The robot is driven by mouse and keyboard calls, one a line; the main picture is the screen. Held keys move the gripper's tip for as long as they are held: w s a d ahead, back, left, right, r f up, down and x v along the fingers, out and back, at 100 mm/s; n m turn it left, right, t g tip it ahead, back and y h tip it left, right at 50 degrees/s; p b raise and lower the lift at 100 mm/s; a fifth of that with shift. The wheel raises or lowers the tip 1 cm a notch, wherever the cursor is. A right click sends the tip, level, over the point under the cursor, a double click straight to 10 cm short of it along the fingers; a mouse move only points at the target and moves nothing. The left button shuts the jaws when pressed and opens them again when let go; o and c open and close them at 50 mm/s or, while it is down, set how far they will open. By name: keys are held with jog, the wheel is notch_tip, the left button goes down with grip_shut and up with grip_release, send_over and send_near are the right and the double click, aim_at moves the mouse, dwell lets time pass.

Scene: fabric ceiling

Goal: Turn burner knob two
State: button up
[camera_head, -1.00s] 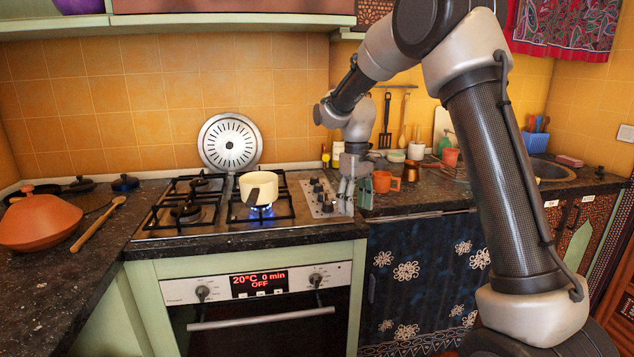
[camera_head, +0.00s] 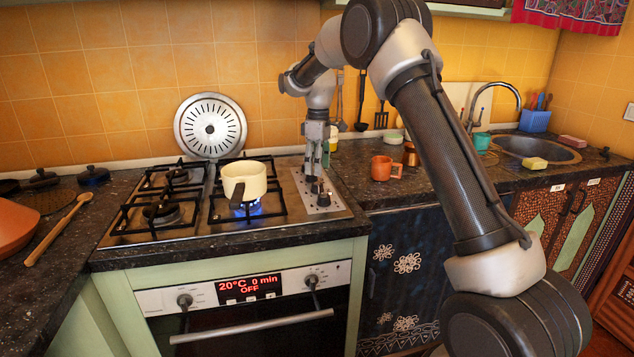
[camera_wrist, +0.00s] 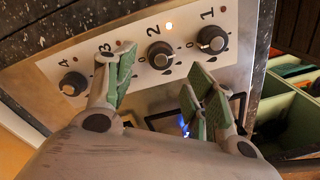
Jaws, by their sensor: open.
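Burner knob two (camera_wrist: 160,55) is a black-and-silver dial on the steel control strip (camera_wrist: 145,45), under the printed 2 and a lit orange light. In the wrist view my gripper (camera_wrist: 162,68) is open, its green-padded fingers on either side of knob two, with no contact visible. Knob one (camera_wrist: 212,40) is to the right and knob four (camera_wrist: 73,83) to the left. Knob three is mostly hidden behind the left finger. In the head view my gripper (camera_head: 316,166) points down over the knobs, and hides part of them.
A cream pot (camera_head: 244,181) stands left of my gripper over a blue flame (camera_head: 246,209). Black grates (camera_head: 160,212) fill the hob's left. An orange mug (camera_head: 385,168) stands on the counter to the right. The tiled wall (camera_head: 270,60) rises behind.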

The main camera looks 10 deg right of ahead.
aim_at(317, 183)
notch_tip(317, 183, down, 6)
jog(key=shift+s+f, duration=0.1)
jog(key=shift+s, duration=0.05)
jog(key=c, duration=1)
